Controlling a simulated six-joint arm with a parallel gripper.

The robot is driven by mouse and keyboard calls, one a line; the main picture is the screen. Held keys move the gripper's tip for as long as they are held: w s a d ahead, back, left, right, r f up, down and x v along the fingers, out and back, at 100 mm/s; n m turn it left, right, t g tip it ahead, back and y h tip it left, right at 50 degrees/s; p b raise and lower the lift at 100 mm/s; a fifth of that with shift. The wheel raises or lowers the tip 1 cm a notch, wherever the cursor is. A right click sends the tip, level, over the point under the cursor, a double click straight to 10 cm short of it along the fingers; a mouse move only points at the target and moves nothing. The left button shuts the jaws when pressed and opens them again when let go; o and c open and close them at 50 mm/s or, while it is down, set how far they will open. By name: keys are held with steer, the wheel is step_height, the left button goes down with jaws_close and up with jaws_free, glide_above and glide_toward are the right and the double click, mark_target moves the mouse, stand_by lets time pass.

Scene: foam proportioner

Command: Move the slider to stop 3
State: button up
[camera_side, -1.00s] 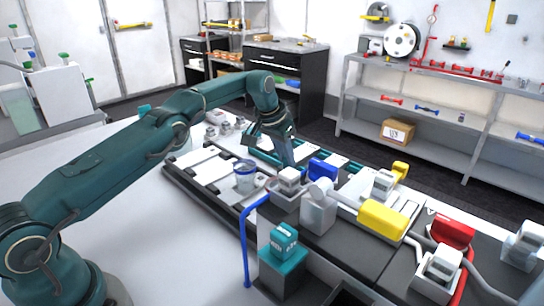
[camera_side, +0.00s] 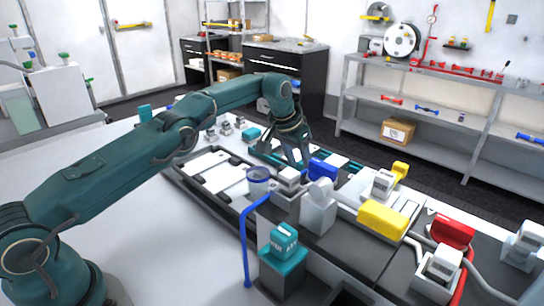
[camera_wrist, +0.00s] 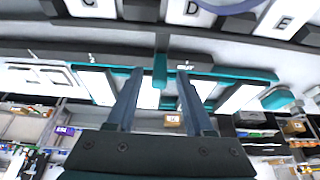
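The slider is a teal block (camera_wrist: 160,72) on a long teal-framed track (camera_wrist: 232,73) in the wrist view. My gripper (camera_wrist: 159,76) has its two fingers apart, one on each side of the slider, with gaps visible between. I cannot tell how deep the fingertips reach around it. A mark that reads 2 shows left of the slider; a label right of it is too small to read. I see no clear 3. In the side view my gripper (camera_side: 300,160) is low over the track (camera_side: 268,157), and the arm hides the slider.
A blue-rimmed cup (camera_side: 258,181) stands in front of the track. A blue block (camera_side: 322,168) and a white device (camera_side: 319,208) are close to its right. A teal box (camera_side: 250,134) is behind the track. White lettered panels (camera_wrist: 183,10) lie along the wrist view's top.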

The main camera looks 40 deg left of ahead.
steer(key=shift+r, duration=0.15)
steer(key=shift+v, duration=2.45)
steer(key=c, duration=0.3)
steer(key=shift+s+a+n, duration=0.2)
steer(key=shift+a+n, duration=0.15)
steer(key=shift+n, duration=0.05)
jaws_close()
steer(key=s+a+r+n+g+h, duration=0.2)
steer(key=s+a+n+g+h, duration=0.2)
steer(key=s+a+n, duration=0.6)
steer(key=s+n, duration=0.1)
steer(key=n, duration=0.6)
steer(key=shift+s+g, duration=0.3)
